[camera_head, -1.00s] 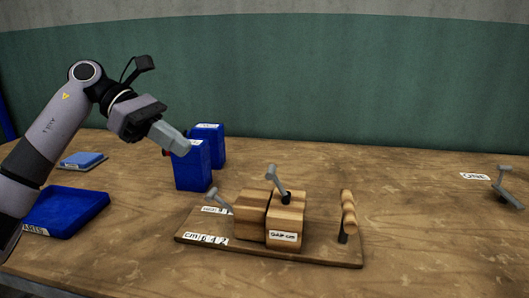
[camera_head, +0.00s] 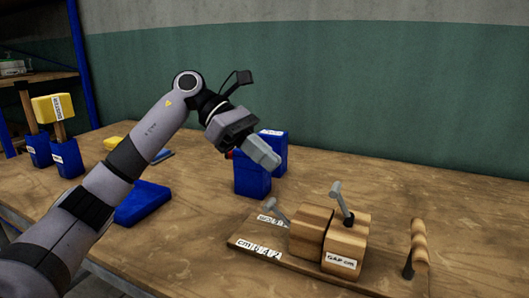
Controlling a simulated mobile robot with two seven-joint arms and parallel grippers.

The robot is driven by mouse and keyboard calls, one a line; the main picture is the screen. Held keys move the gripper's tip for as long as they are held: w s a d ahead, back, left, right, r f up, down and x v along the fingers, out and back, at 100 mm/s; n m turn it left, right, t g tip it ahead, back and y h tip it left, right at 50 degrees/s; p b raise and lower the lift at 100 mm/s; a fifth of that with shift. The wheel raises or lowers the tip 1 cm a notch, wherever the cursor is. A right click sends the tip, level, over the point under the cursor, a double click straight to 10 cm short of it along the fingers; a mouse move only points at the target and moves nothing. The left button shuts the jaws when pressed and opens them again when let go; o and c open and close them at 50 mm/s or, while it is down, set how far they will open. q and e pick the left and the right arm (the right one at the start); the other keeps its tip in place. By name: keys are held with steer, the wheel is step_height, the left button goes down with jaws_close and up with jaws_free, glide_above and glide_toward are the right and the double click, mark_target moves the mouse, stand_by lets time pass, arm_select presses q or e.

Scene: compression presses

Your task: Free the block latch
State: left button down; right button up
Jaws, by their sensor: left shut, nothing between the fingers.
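The wooden press stands on a flat base board (camera_head: 390,283) at the lower right. It has two wooden blocks (camera_head: 345,243) side by side, the right one labelled "GAP cm". One grey lever (camera_head: 340,199) rises from the top of the blocks, tilted left. A second grey lever (camera_head: 279,209) sticks up at their left side. I cannot tell which lever is the block latch. A wooden handle (camera_head: 418,246) stands upright at the board's right end. My left gripper (camera_head: 273,163) is shut and empty, up and left of the press, in front of blue containers. My right gripper is not in view.
Two blue containers (camera_head: 252,180) stand behind my left gripper. A blue tray (camera_head: 142,203) lies left, partly behind my arm. The table right of the containers and behind the press is clear.

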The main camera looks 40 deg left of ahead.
mark_target(342, 203)
arm_select(q)
steer(key=x, duration=0.6)
steer(key=shift+w+d+r, duration=0.1)
steer(key=shift+w+d, duration=0.05)
steer(key=shift+d, duration=0.5)
steer(key=shift+w+d+r, duration=0.15)
steer(key=shift+d, duration=0.5)
steer(key=shift+w+d+r, duration=0.1)
steer(key=shift+w+d, duration=0.05)
steer(key=shift+d, duration=0.5)
steer(key=shift+p, duration=0.3)
steer(key=shift+d+r+p, duration=0.15)
steer(key=shift+r+p, duration=0.1)
steer(key=shift+p, duration=0.25)
steer(key=shift+d+r+p, duration=0.1)
steer(key=shift+d+p, duration=0.05)
steer(key=shift+p, duration=0.15)
